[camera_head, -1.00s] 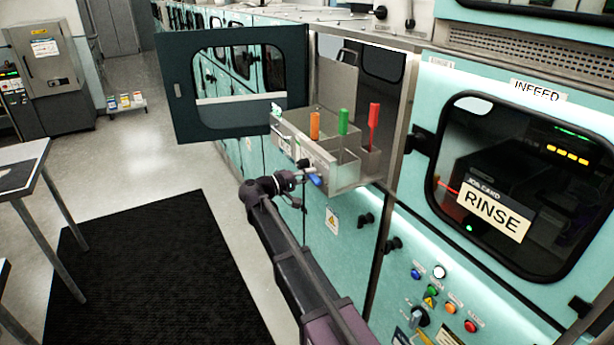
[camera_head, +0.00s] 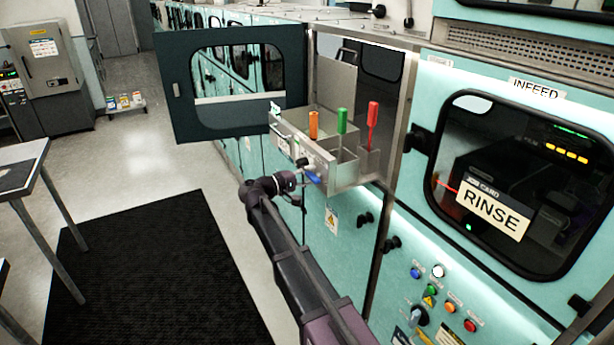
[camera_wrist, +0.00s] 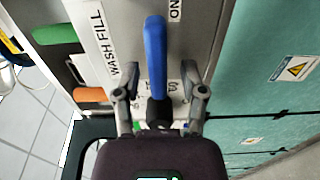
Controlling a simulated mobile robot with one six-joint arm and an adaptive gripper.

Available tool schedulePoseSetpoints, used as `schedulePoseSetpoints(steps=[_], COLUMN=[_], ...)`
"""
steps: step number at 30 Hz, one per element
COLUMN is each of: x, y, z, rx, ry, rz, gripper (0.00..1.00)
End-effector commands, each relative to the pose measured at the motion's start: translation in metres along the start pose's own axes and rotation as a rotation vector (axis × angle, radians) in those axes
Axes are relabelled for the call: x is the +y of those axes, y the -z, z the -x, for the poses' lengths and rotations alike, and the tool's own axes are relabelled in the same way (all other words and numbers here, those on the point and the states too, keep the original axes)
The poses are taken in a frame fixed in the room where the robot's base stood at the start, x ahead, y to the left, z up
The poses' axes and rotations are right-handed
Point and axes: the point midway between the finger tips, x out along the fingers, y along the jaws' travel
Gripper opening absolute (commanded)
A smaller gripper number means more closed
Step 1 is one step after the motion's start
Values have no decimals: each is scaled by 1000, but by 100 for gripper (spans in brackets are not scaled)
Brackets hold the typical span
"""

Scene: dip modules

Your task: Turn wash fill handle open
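The blue wash fill handle (camera_wrist: 155,55) points up the picture in the wrist view, beside the "WASH FILL" label (camera_wrist: 108,45) and near an "ON" label (camera_wrist: 174,10). My gripper (camera_wrist: 159,68) is open, with one finger on each side of the handle and a visible gap to each. The handle's lower end meets a dark stem between the fingers. In the head view my gripper (camera_head: 302,180) is at the tank front, its fingers hard to make out.
The metal tank (camera_head: 343,172) holds orange (camera_head: 314,125), green (camera_head: 342,120) and red (camera_head: 373,115) handled pieces. A dark windowed door (camera_head: 180,115) stands open at its left. Black knobs (camera_head: 364,219) stick out of the teal panel below. A black mat (camera_head: 150,270) covers the floor.

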Motion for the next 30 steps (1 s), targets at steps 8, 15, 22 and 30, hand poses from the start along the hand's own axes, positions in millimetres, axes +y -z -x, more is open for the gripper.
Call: schedulePoseSetpoints(steps=[8,15,22,30], x=[1,1,1,0], y=[2,2,2,1], z=[2,15,45,89], rx=[3,6,6,5], ry=[-2,-2,-2,-1], rz=[-1,-1,0,0], gripper=[54,54,54,54])
